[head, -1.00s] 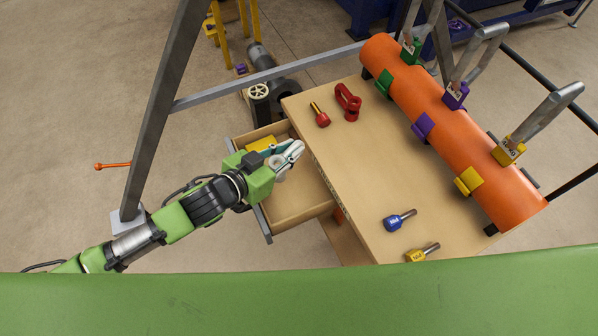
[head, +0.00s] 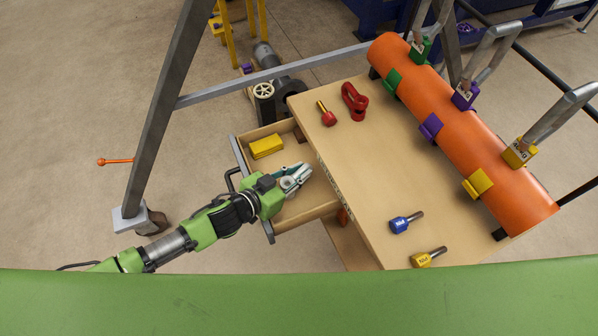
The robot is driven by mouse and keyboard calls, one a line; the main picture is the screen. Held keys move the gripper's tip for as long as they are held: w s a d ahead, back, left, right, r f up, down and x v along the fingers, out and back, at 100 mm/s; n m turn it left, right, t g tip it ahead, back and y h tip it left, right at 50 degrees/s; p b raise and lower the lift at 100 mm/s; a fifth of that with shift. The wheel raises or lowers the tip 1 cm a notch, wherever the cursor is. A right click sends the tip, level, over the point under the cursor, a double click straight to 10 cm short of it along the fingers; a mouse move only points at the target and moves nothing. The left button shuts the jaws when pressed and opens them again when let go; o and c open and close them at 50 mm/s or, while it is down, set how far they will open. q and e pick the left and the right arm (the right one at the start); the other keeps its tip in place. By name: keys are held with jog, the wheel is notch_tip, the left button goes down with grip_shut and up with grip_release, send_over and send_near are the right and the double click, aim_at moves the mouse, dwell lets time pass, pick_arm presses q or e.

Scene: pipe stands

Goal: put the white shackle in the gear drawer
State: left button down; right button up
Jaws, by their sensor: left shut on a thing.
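The gear drawer (head: 320,209) is pulled open from the left side of the wooden bench. A yellow block (head: 266,146) lies in its far part. My left gripper (head: 297,178) is over the near half of the drawer. It is shut on the white shackle (head: 293,182), which shows only as a pale piece at the fingers, largely hidden by them. I cannot tell whether the shackle touches the drawer floor. My right gripper is not in view.
An orange pipe (head: 465,135) lies along the right. A grey stand leg (head: 166,110) rises left of the drawer.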

pick_arm(q)
jog(key=c, duration=1.8)
grip_release()
jog(key=shift+r, duration=0.15)
jog(key=shift+s+a, duration=0.25)
jog(key=shift+a, duration=0.05)
jog(key=v, duration=1.1)
jog(key=shift+s+r, duration=0.1)
jog(key=shift+r, duration=0.1)
